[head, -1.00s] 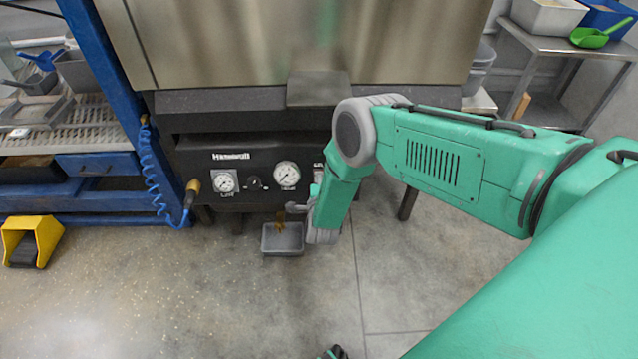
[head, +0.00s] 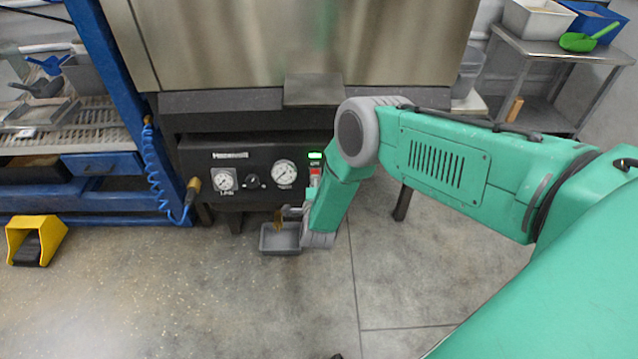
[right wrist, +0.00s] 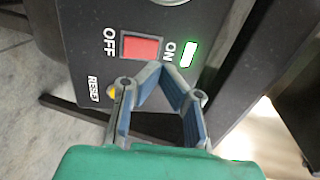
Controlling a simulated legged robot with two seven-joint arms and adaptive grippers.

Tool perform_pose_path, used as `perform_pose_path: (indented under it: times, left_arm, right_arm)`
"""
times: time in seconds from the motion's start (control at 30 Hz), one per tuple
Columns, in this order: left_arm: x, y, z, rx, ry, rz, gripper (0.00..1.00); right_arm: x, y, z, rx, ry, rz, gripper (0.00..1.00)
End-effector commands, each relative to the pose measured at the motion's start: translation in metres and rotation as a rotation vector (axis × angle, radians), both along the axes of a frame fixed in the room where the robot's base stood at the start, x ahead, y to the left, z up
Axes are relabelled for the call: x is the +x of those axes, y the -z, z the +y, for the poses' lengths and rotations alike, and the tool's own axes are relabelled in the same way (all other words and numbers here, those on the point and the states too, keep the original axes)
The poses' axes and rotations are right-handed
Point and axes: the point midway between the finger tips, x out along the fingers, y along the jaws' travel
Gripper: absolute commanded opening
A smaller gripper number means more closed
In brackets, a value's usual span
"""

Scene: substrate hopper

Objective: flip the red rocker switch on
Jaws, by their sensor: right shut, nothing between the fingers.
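The red rocker switch (right wrist: 142,46) sits on the black control panel (head: 215,185), between the OFF and ON labels in the right wrist view. A small part of the switch (head: 315,172) shows beside my right arm in the head view. The indicator lamp (right wrist: 188,53) by the ON label glows green, and it also glows in the head view (head: 315,155). My right gripper (right wrist: 160,72) is shut and empty, its fingertips just below the switch in the picture and seemingly apart from it. In the head view the gripper (head: 292,210) is partly hidden by my forearm. My left gripper is not seen.
A yellow RESET button (right wrist: 112,91) lies close to my right fingers. A grey tray (head: 280,240) is below the panel. Gauges (head: 284,173) and a blue coiled hose (head: 152,165) are at the left. A yellow pedal (head: 35,240) stands on the open floor.

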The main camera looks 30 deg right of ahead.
Motion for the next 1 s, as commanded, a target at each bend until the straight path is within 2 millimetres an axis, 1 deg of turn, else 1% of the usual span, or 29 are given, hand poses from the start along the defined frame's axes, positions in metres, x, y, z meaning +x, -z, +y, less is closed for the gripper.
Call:
perform_pose_path:
  times: [0.03, 0.17, 0.4, 0.57, 0.7, 1.0]
  left_arm:
    - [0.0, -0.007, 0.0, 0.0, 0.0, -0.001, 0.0]
    - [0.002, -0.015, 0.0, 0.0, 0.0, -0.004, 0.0]
    - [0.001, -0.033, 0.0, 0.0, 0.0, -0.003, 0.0]
    - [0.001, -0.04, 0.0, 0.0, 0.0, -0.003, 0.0]
    - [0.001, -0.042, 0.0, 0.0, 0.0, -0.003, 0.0]
    - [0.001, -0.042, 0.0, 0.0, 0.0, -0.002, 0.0]
  right_arm:
    - [-0.006, -0.005, 0.004, 0.001, -0.001, 0.003, 0.0]
    - [-0.019, -0.012, 0.011, 0.003, -0.002, 0.005, 0.0]
    - [-0.051, -0.029, 0.03, 0.005, -0.002, 0.004, 0.0]
    - [-0.068, -0.038, 0.04, 0.003, -0.001, 0.004, 0.0]
    - [-0.074, -0.041, 0.044, 0.0, 0.0, 0.002, 0.0]
    - [-0.075, -0.039, 0.044, 0.002, 0.0, 0.002, 0.0]
